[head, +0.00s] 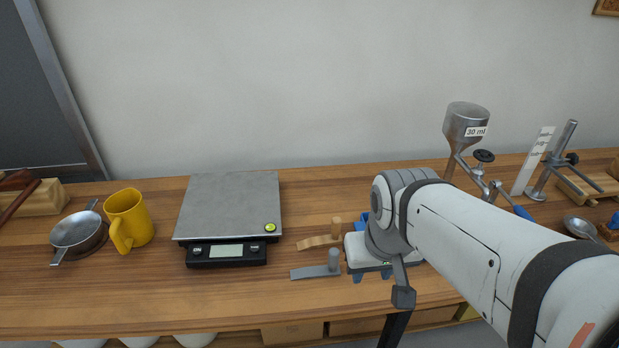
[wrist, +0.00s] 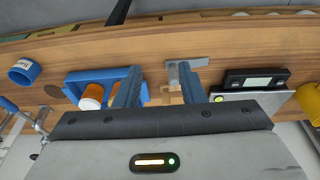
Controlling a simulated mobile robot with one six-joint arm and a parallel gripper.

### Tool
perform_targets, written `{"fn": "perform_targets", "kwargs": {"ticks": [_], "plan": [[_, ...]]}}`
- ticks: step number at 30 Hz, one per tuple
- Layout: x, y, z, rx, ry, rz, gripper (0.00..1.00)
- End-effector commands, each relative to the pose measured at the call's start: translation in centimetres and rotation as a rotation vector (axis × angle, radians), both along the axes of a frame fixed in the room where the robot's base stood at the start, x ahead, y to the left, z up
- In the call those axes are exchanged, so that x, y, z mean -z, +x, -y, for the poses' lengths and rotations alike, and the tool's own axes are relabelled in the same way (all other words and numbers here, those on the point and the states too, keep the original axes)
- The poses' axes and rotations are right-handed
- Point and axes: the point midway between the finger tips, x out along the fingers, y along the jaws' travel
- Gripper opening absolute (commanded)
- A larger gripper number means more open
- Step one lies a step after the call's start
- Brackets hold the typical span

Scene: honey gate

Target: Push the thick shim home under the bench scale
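The bench scale (head: 228,205) has a grey plate and a black display front, and stands left of my gripper; it also shows at the right of the wrist view (wrist: 262,103). A grey shim (head: 312,272) with an upright peg lies right of its front corner. A wooden shim (head: 316,242) with a peg lies behind the grey one, close to the scale's right side. I cannot tell which shim is thicker. My gripper (head: 372,276) is right of both shims, its blue fingers pointing down. In the wrist view its fingers (wrist: 158,70) are apart with nothing held. The right finger partly hides the shims.
A green bubble level (head: 271,227) sits on the scale's corner. A yellow mug (head: 128,220) and a small pan (head: 78,232) stand left. A blue tray (wrist: 73,90) with orange-brown jars is near my gripper. The bench front is clear.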

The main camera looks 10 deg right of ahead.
Motion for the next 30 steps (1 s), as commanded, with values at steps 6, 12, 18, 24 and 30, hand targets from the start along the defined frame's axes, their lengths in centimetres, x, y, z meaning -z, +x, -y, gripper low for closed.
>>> {"fn": "perform_targets", "kwargs": {"ticks": [6, 12, 18, 24, 30], "plan": [[0.0, 0.0, 0.0, 0.0, 0.0, 0.0, 0.36], [0.9, 1.7, 1.1, 0.011, -0.036, 0.043, 0.49], [3.7, 9.1, 5.7, 0.008, -0.168, 0.251, 0.49], [7.1, 17.1, 8.4, -0.113, -0.215, 0.519, 0.49], [10.9, 21.7, 7.2, -0.288, -0.077, 0.739, 0.49]]}}
